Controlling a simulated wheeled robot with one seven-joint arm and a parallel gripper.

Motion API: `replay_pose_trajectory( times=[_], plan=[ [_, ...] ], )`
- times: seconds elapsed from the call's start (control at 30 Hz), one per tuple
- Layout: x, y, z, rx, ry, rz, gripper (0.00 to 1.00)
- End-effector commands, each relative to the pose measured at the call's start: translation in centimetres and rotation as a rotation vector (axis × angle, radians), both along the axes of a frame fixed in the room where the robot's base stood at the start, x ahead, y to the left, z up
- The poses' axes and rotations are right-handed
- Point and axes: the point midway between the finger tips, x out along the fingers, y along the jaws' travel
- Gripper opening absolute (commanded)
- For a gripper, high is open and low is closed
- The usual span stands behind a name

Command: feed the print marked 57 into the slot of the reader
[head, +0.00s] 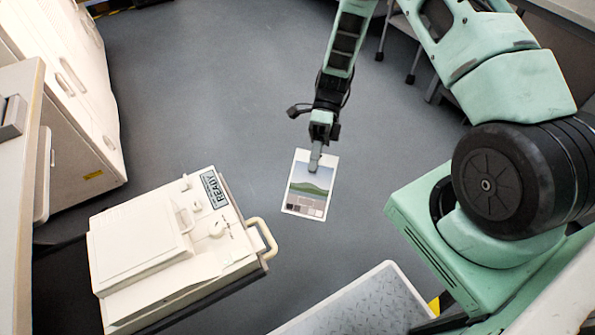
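The print (308,199) hangs in the air at the middle of the head view, with a green landscape picture and a row of grey patches along its lower edge. I cannot see the mark 57 on it. My gripper (315,164) is shut on the top edge of the print, one finger showing in front of it. The reader (150,245) is the cream machine at the lower left, with a display (214,189) that says READY. The print is to the right of the reader and apart from it. I cannot make out the slot for certain.
A curved handle (266,240) sticks out from the reader's right side, between it and the print. A grey textured platform with a pale rim (392,268) is at the bottom. A large cream cabinet (70,90) stands at the upper left. The grey floor (210,90) is clear.

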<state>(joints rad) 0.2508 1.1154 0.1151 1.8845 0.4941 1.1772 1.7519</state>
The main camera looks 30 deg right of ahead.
Motion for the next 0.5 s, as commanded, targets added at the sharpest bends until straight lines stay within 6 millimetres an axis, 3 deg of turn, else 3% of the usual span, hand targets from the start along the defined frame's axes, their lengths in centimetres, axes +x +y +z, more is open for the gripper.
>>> replay_pose_trajectory(
  times=[0.03,0.2,0.33,0.5],
  plan=[
    [0.2,0.2,-2.0,0.05,0.045,-0.12,0.0],
    [2.0,1.3,-4.3,0.225,0.145,-0.458,0.0],
    [3.9,1.5,-5.5,0.345,0.176,-0.647,0.0],
    [5.6,1.2,-5.8,0.425,0.183,-0.757,0.0]
  ],
)
